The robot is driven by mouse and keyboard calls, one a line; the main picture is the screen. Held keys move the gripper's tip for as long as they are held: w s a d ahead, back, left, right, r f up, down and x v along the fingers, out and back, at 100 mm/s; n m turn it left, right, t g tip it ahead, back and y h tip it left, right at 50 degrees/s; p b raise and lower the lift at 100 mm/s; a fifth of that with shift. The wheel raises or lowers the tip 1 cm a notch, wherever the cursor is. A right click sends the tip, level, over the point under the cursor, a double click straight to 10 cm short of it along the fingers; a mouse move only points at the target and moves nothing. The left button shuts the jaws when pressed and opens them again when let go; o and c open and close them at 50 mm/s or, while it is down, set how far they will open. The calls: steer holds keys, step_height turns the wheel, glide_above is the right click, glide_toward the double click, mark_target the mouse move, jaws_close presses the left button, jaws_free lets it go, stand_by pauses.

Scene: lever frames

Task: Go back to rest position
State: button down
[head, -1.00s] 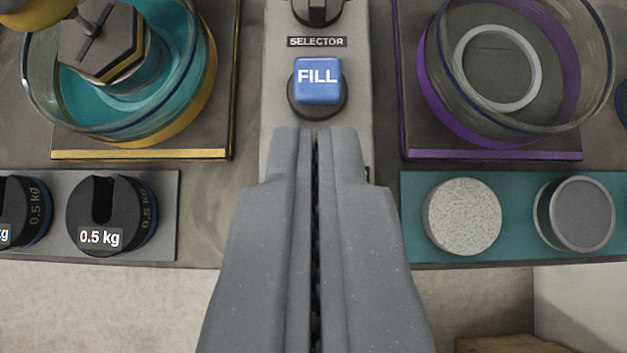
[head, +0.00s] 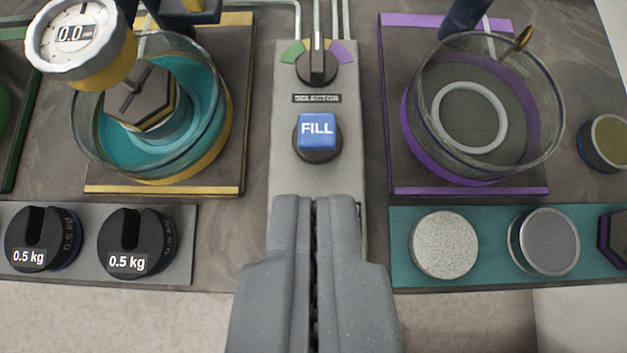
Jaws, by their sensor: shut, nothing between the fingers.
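My gripper (head: 314,200) is in the lower middle of the head view, with its two grey fingers closed together and nothing between them. Its tips appear just below the blue FILL button (head: 317,131) in the picture, apart from it. The button sits on a grey panel (head: 287,180). Above it on the panel is the black selector knob (head: 317,66), its white mark pointing straight up between a green and a purple sector.
A glass basin with teal liquid (head: 203,110) stands left, with a gauge (head: 76,40) above it. A glass basin with a ring (head: 540,120) stands right. Two 0.5 kg weights (head: 128,243) sit front left. A teal tray (head: 401,262) holds several discs front right.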

steer(key=s+r+t, duration=0.2)
steer(key=s+r, duration=0.3)
steer(key=r, duration=0.7)
steer(key=s+r+t, duration=0.2)
steer(key=s+r, duration=0.3)
steer(key=r, duration=0.7)
steer(key=s+r+t, duration=0.2)
steer(key=s+r, duration=0.3)
steer(key=r, duration=0.7)
steer(key=shift+r, duration=0.35)
steer(key=shift+f, duration=0.1)
